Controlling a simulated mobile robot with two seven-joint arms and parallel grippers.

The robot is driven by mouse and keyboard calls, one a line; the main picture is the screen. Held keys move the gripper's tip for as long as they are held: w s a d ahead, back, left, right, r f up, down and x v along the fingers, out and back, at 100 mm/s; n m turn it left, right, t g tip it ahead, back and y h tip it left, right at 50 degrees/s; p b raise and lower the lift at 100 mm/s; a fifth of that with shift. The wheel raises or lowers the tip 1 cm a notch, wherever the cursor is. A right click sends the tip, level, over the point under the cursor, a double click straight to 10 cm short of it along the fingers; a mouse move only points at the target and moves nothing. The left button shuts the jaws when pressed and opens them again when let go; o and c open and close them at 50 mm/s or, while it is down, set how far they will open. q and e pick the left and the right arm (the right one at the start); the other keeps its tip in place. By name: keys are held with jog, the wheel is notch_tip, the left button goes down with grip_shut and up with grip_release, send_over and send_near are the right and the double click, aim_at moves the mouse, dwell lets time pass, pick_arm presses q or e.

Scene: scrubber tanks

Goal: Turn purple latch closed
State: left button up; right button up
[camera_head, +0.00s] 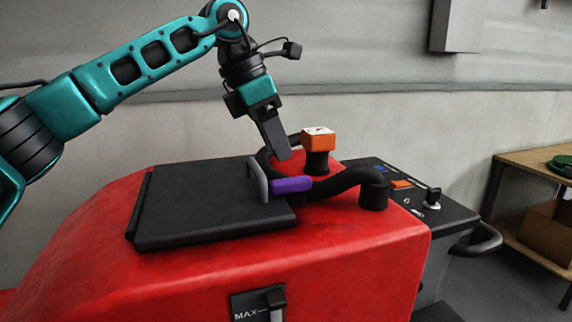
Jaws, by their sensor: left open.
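The purple latch (291,185) lies on the top of the red scrubber tank (330,250), at the right edge of the black lid (205,200). A grey upright bracket (258,178) stands at the latch's left end. My left gripper (279,152) points down from the upper left, its tips just above and behind the purple latch, in front of part of the black hose. It holds nothing that I can see, and a gap to the latch seems to show. My right gripper is not in view.
A black curved hose (345,182) loops behind and right of the latch. A control panel (415,200) is further right, and a wooden table (535,160) is at the right edge.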

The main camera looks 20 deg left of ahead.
pick_arm(q)
jog(key=v, duration=0.5)
jog(key=shift+a+r, duration=0.1)
jog(key=shift+r, duration=0.1)
